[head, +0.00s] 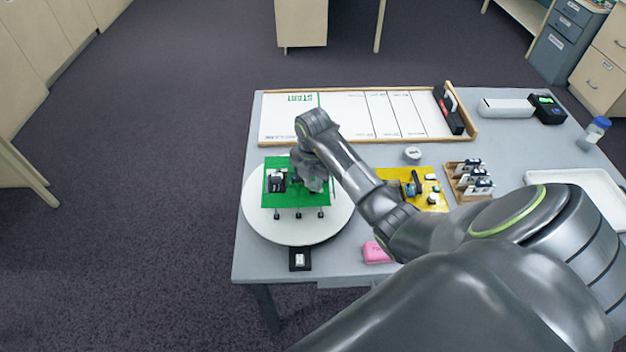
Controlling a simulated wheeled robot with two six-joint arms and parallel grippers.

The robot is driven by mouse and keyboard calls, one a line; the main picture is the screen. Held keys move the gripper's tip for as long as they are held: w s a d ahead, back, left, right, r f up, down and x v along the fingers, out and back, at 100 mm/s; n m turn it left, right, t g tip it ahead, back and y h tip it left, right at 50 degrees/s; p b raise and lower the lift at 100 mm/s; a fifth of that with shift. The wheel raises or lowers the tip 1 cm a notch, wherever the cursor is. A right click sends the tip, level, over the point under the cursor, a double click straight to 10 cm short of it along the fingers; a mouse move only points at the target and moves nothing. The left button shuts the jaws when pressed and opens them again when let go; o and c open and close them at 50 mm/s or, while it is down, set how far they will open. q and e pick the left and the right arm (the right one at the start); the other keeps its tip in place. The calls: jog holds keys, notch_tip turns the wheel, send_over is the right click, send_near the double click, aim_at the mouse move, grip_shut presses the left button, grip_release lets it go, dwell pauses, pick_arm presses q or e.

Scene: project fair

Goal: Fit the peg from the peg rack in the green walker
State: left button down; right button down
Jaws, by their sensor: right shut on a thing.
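The green walker (283,198) stands on a round white turntable (300,233) at the table's left. It has a flat green body, a black block on top and several thin dark legs at the near side. My right gripper (316,182) is over the walker's right part, close to its top. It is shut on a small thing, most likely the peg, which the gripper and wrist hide. I cannot tell whether the thing touches the walker. I cannot make out the peg rack for certain. My left gripper is not in view.
A yellow mat (431,204) with small parts and a wooden rack (463,194) with several items lie right of the turntable. A white lane board (350,107) is behind. A pink block (376,253) and a black holder (300,265) sit at the front. A white tray (540,176) is at right.

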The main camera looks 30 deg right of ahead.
jog(key=c, duration=1.2)
grip_release()
jog(key=shift+r, duration=0.1)
jog(key=shift+r+p, duration=3.2)
jog(key=shift+r, duration=0.5)
jog(key=shift+f, duration=0.1)
